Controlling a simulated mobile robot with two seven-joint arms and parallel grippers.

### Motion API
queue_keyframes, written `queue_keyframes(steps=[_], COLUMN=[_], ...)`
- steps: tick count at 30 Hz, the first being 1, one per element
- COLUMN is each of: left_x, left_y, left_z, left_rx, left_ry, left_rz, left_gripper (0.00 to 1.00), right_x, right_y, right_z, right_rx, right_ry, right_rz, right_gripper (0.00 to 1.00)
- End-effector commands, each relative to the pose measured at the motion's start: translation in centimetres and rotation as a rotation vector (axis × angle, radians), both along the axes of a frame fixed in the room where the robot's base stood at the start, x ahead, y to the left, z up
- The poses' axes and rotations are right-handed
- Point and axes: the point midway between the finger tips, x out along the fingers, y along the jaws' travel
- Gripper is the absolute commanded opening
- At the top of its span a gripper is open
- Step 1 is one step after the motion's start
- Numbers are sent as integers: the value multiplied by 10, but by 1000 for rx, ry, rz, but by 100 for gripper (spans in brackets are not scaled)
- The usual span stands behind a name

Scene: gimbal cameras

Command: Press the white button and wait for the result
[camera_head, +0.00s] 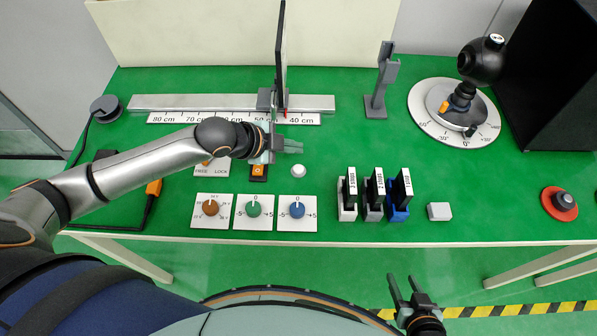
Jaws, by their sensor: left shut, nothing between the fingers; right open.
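A small round white button (298,171) sits on the green table, right of the orange switch (259,170). My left gripper (295,147) is shut and empty. It points right and appears just behind and above the white button in the picture; I cannot tell its height, and no contact shows. My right gripper (400,283) is open and empty, in front of the table's front edge.
Three dial plates with a brown knob (210,208), green knob (254,209) and blue knob (297,209) lie in front. A ruler rail (170,102) with an upright dark panel (280,45) stands behind. Labelled slides (376,190), a white block (439,211) and a red-based knob (560,203) are right.

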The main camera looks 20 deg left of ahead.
Motion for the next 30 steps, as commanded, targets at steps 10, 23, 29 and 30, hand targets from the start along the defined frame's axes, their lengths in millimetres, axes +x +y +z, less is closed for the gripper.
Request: queue_keyframes(steps=[10, 23, 29, 30], left_x=[0, 0, 0, 0], left_y=[0, 0, 0, 0], left_z=[-46, -54, -54, -54], left_rx=[0, 0, 0, 1], left_ry=[1, -1, -1, -1], left_rz=[1, 1, 1, 1], left_gripper=[0, 0, 0, 0], right_x=[-1, -1, 0, 0], right_y=[0, 0, 0, 0], right_z=[-45, -47, -47, -47], right_rx=[-1, 1, 1, 1], right_ry=[3, 1, 1, 1], right_rz=[0, -1, -1, -1], right_gripper=[50, 50, 50, 50])
